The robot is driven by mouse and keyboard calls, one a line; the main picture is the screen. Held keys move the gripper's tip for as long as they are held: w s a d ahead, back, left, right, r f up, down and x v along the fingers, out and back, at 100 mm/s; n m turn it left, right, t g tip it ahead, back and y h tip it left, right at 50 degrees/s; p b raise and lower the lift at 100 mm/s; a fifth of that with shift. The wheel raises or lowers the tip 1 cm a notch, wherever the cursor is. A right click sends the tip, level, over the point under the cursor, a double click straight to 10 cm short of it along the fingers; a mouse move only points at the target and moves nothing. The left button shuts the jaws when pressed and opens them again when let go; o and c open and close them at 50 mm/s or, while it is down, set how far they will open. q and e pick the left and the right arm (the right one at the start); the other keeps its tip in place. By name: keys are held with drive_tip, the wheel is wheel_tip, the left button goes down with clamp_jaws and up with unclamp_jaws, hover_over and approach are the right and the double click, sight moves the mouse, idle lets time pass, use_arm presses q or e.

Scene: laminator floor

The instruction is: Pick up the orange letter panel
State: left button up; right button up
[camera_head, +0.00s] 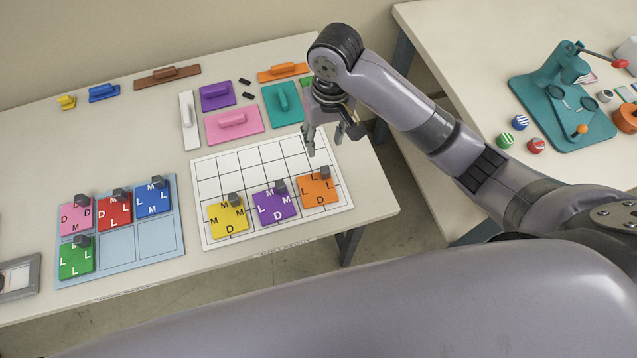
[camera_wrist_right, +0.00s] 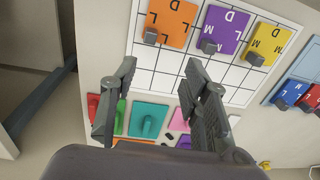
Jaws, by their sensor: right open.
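The orange letter panel (camera_head: 315,194) lies on the right end of the white grid board (camera_head: 205,173), with a dark grey knob at its top edge. It also shows in the right wrist view (camera_wrist_right: 176,22), at the top, with its knob toward the gripper. My right gripper (camera_head: 324,145) is open and empty, above the back right part of the grid, behind the orange panel and apart from it. Its two fingers show in the right wrist view (camera_wrist_right: 160,92) with nothing between them. My left gripper is in neither view.
A purple panel (camera_head: 272,209) and a yellow panel (camera_head: 228,224) lie left of the orange one. A blue tray (camera_head: 118,256) holds pink, red, blue and green panels. Coloured handled blocks, including a teal one (camera_head: 270,106), lie behind the grid. A second table (camera_head: 470,70) stands right.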

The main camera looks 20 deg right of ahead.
drive_tip(key=w+d+r, duration=0.1)
drive_tip(key=r, duration=0.1)
drive_tip(key=p, duration=0.2)
hover_over(326, 169)
drive_tip(key=shift+m+h, duration=0.3)
wheel_tip(326, 169, down, 12)
drive_tip(key=shift+w+d+f, duration=0.1)
wheel_tip(326, 169, down, 4)
drive_tip(key=shift+p, duration=0.6)
drive_tip(key=shift+f, duration=0.6)
drive_tip(key=shift+c, duration=0.5)
clamp_jaws()
